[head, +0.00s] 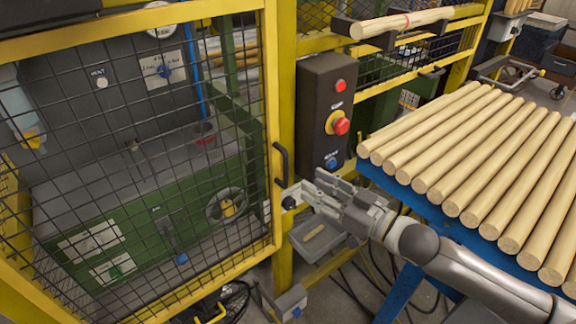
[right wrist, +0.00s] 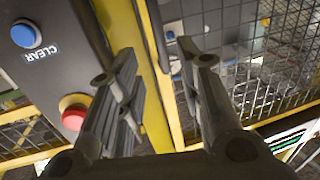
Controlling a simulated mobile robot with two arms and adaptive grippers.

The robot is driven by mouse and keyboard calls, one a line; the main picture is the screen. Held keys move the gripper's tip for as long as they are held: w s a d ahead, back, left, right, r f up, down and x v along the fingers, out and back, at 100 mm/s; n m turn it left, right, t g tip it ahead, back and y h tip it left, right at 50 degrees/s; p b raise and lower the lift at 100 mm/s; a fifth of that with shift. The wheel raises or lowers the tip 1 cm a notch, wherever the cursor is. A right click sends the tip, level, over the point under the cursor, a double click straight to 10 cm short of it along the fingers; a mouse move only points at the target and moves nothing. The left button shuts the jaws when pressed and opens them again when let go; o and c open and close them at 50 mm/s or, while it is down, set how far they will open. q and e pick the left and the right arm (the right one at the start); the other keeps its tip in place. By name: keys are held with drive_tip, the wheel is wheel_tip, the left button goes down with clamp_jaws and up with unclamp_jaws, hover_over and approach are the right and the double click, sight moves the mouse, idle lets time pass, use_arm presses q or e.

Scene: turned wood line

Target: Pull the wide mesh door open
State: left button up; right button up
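The wide mesh door (head: 140,150), black wire in a yellow frame, fills the left of the head view. Its right edge lies along a yellow post, with no clear gap between them. A black bar handle (head: 281,165) stands upright on that edge. My right gripper (head: 312,182) is just right of the handle, fingers pointing at it. In the right wrist view the two fingers are apart, and a dark bar, seemingly the handle (right wrist: 155,35), shows beyond and between the tips. I see no grip on it. My left gripper is not in view.
A dark control box (head: 325,115) with red and blue buttons is mounted close above my right gripper. A blue rack (head: 440,222) of several wooden rods stands to the right. A grey tray (head: 318,240) sits below the gripper. A green machine (head: 130,235) is behind the mesh.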

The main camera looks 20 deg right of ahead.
sight(286, 184)
drive_tip(key=shift+p+x, duration=1.15)
drive_tip(key=shift+x, duration=3.6)
drive_tip(key=shift+s, duration=0.1)
clamp_jaws()
